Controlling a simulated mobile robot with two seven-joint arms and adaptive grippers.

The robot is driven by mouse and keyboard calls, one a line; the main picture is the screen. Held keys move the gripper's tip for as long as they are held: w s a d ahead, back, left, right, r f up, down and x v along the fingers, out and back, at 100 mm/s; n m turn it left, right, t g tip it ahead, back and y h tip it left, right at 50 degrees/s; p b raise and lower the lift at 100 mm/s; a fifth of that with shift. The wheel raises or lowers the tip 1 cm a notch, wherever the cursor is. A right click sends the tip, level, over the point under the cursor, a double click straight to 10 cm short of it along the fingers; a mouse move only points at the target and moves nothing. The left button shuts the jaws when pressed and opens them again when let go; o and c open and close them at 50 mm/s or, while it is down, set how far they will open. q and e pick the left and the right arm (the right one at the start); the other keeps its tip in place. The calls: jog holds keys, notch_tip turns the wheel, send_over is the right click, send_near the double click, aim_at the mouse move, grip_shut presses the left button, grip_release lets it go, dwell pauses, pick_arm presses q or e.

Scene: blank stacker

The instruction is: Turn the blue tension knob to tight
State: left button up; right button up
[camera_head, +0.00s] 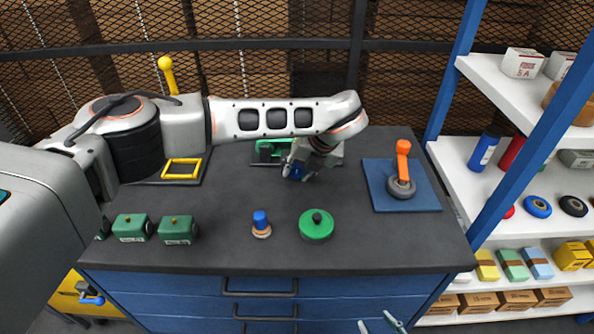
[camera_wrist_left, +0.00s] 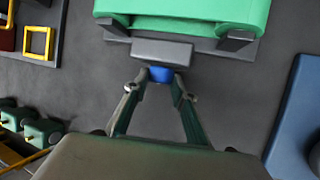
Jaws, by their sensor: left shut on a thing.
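The blue tension knob (camera_wrist_left: 160,76) sits against a dark grey block (camera_wrist_left: 162,50) on the front of the green machine (camera_wrist_left: 185,12). In the head view the knob (camera_head: 296,172) shows as a small blue patch, mostly hidden by my fingers. My left gripper (camera_wrist_left: 159,85) is shut on the knob, with a fingertip on each side of it. In the head view my left gripper (camera_head: 299,168) reaches the knob at the back middle of the table. The knob's pointer or scale is not visible. My right gripper (camera_head: 380,325) shows only its fingertips, spread apart, at the bottom edge.
A green round lid (camera_head: 316,225) and a blue-topped peg (camera_head: 261,223) stand at the front of the dark table (camera_head: 215,245). Green blocks (camera_head: 130,228) are at the left. An orange-handled tool (camera_head: 402,170) stands on a blue mat (camera_head: 425,200). Shelves (camera_head: 470,170) rise at the right.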

dwell(0.3)
pick_arm(q)
jog(key=o, duration=1.1)
jog(key=v, duration=1.2)
